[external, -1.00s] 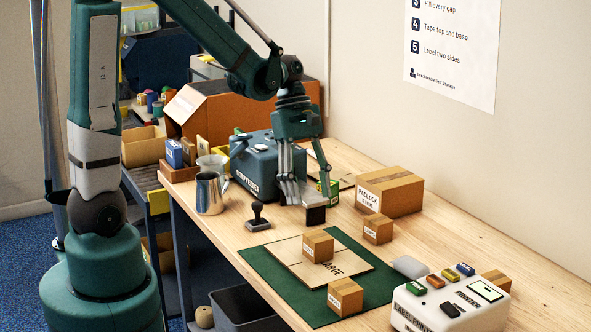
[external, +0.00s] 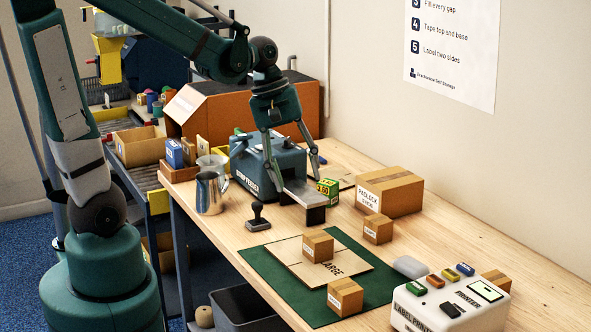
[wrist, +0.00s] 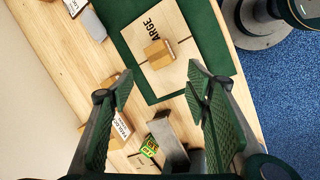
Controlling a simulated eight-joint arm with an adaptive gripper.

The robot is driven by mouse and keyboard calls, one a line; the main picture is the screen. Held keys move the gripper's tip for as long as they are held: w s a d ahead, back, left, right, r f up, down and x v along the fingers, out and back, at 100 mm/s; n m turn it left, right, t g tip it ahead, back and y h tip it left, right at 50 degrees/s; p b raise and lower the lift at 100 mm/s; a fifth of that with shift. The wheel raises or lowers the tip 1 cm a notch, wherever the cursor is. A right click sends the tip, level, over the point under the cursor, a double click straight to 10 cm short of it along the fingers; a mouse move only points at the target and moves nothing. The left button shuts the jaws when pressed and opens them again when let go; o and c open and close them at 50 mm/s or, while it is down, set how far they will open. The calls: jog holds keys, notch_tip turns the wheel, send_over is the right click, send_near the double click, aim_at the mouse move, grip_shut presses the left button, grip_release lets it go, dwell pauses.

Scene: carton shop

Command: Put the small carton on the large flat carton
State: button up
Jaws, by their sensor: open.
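A small brown carton (external: 318,246) rests on the large flat carton (external: 350,266), which lies on a green mat. In the wrist view the same small carton (wrist: 158,53) sits on the flat carton (wrist: 175,80) near its lettering. A second small carton (external: 345,298) is at the mat's front edge. A third (external: 378,229) stands on the bare table beside the padlock carton. My gripper (external: 298,180) is open and empty, behind the mat and above the table by the tape feeder. Its fingers (wrist: 162,85) are spread in the wrist view, clear of the small carton on the flat carton.
The teal tape feeder (external: 262,165) with its dark-ended block stands close to my gripper. A green-yellow box (external: 328,190), the padlock carton (external: 390,190), a hand stamp (external: 257,218), a metal jug (external: 209,193) and the label printer (external: 450,303) surround the mat.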

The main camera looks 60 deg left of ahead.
jog(key=s+r+m+t+y, duration=0.2)
jog(key=s+r+m+t, duration=0.2)
jog(key=m, duration=0.8)
jog(key=s+r, duration=0.2)
jog(key=s, duration=0.2)
jog(key=shift+a+r+t, duration=0.15)
jog(key=shift+r+t, duration=0.1)
jog(key=shift+t, duration=0.15)
